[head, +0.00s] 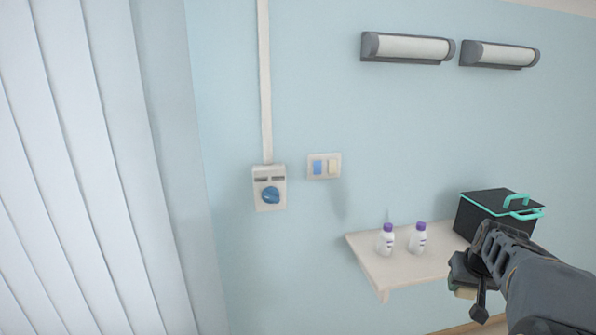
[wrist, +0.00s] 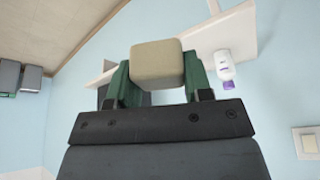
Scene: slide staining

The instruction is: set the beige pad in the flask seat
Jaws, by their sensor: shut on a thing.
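The beige pad (wrist: 157,62) is a rounded block held between the two green fingers of my gripper (wrist: 158,84) in the wrist view. My gripper (head: 466,284) is at the lower right in the head view, in front of the wall shelf. A small part of the pad (head: 463,293) shows there, mostly hidden by the dark gripper. My gripper is shut on the pad, which is in the air. I cannot make out a flask seat in either view.
A pale wall shelf (head: 398,268) bears two white bottles with purple caps, the left one (head: 385,242) and the right one (head: 418,239). A black box (head: 482,215) with a turquoise handle stands behind my arm. A switch plate (head: 324,177) and a blue-knobbed wall unit (head: 269,202) are left.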

